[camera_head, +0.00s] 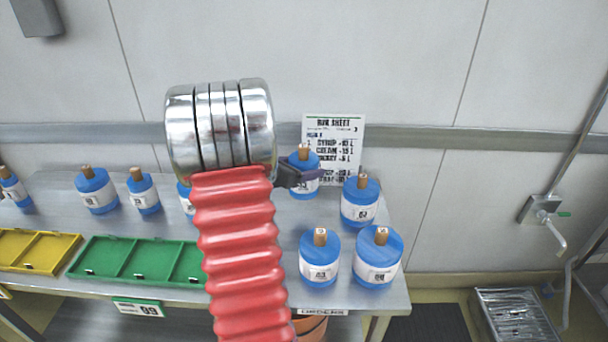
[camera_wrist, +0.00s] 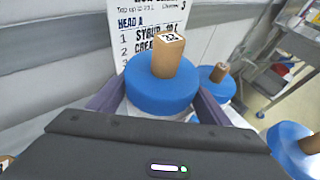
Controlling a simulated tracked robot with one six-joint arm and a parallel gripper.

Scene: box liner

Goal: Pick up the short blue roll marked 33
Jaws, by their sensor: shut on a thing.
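A blue roll with a brown core (camera_head: 304,160) is held at the back of the steel table, in front of the run sheet. Its label is partly covered by a jaw; what shows looks like 33, but it is small. In the wrist view the same roll (camera_wrist: 160,90) sits upright between the two purple jaws of my gripper (camera_wrist: 157,104), which is shut on its sides. In the head view my gripper (camera_head: 300,177) comes from behind my red arm. The roll's lower part is hidden in the wrist view, and I cannot tell whether it touches the table.
Close by stand blue rolls at right (camera_head: 360,203), front (camera_head: 320,258) and front right (camera_head: 378,260). More rolls (camera_head: 97,192) stand at left, behind green (camera_head: 135,260) and yellow (camera_head: 38,250) trays. The run sheet (camera_head: 345,130) is just behind the held roll.

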